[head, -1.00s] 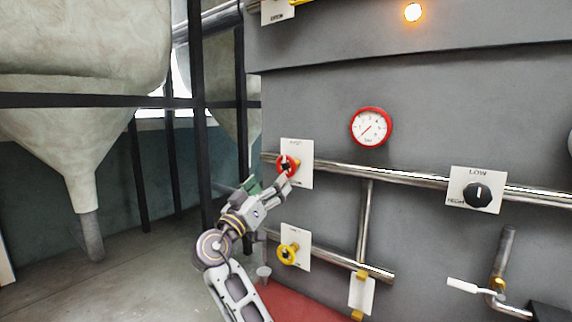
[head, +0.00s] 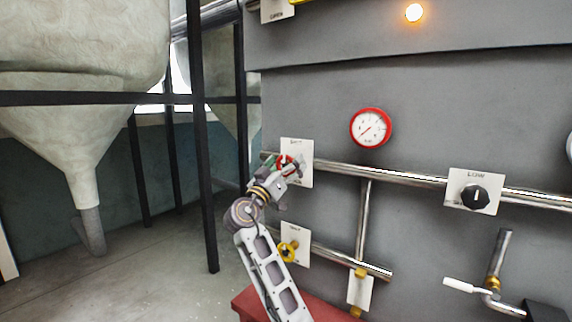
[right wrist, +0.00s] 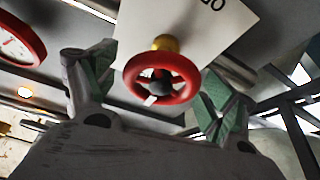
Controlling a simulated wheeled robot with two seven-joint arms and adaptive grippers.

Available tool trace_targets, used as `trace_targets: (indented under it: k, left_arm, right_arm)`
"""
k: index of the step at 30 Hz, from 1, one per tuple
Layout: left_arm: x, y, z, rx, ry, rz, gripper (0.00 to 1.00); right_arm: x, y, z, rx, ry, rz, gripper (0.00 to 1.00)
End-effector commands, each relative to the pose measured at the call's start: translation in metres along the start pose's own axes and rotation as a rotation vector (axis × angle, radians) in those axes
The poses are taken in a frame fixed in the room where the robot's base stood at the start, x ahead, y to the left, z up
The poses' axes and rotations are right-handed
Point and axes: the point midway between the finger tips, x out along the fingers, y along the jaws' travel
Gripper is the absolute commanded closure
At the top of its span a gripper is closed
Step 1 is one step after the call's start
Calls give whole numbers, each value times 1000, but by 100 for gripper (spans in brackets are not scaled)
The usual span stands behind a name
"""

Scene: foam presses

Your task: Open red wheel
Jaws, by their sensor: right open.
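The red wheel (head: 286,163) is on a white plate (head: 299,150) on the grey machine wall, partly hidden by my right gripper (head: 278,172) in the head view. In the right wrist view the red wheel (right wrist: 162,78) has a brass stem behind it and sits between the two green-padded fingers (right wrist: 155,90) of my right gripper. The fingers are spread apart on either side of the wheel, with gaps visible, so the gripper is open. My left gripper is not in view.
A yellow wheel (head: 288,252) is on a plate just below, close to my right forearm. A red-rimmed gauge (head: 371,128), a black knob (head: 475,197) and steel pipes (head: 420,180) lie to the right. Black posts (head: 203,150) and a hopper (head: 80,70) stand left.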

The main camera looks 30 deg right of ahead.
Motion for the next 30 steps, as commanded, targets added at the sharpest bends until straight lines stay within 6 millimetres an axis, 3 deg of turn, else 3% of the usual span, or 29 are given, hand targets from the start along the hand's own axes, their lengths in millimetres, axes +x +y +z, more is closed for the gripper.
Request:
trace_targets:
  k: [7, 18, 30]
  left_arm:
    - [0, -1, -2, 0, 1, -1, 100]
    - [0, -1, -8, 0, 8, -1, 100]
    - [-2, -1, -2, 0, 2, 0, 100]
  right_arm:
    - [0, 0, 0, 0, 0, 0, 17]
    - [0, 0, 0, 0, 0, 0, 62]
    - [0, 0, -1, -37, 0, -15, 62]
